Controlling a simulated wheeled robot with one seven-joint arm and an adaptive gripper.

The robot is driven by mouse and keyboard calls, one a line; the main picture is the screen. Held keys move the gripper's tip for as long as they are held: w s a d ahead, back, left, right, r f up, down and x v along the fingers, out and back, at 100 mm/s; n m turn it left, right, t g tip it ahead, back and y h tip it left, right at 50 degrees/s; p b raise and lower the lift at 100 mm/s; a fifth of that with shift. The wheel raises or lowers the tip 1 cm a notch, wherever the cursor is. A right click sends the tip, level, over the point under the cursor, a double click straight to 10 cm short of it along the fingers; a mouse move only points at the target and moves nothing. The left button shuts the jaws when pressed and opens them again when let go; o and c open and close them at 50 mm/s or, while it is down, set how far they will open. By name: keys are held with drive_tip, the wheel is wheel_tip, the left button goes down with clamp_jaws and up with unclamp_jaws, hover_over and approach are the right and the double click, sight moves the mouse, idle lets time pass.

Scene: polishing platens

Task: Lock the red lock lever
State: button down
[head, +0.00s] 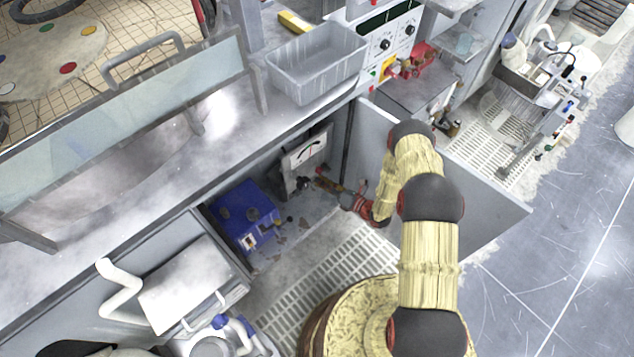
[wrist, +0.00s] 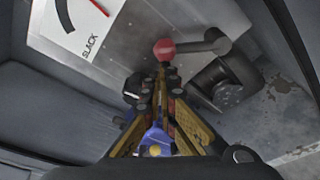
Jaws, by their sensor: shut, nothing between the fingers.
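The lock lever's red ball knob (wrist: 165,49) is at the top middle of the wrist view. Its dark arm (wrist: 205,46) runs right from the knob, then bends down to a round black pivot (wrist: 226,84) on the grey panel. My gripper (wrist: 162,72) is shut and empty, its tips just below the knob in the picture; I cannot tell whether they touch it. In the head view my gripper (head: 320,181) reaches into the open cabinet, in front of the gauge box (head: 304,150). The lever is too small to make out there.
The gauge dial (wrist: 85,15) reads SLACK beside its red needle. A blue box (head: 243,215) stands left of my gripper on the cabinet floor. The open grey door (head: 490,205) is on the right. A grey bin (head: 318,62) sits on the counter above.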

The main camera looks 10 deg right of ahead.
drive_tip(key=shift+w+d+r, duration=0.35)
drive_tip(key=shift+d+r, duration=0.2)
drive_tip(key=shift+r, duration=0.2)
drive_tip(key=shift+w+d+r, duration=0.35)
drive_tip(key=shift+d+r, duration=0.15)
drive_tip(key=shift+r, duration=0.2)
drive_tip(key=shift+d+r, duration=0.1)
drive_tip(key=shift+d, duration=0.05)
drive_tip(key=shift+w+r, duration=0.1)
wheel_tip(320, 180, up, 10)
idle(0.6)
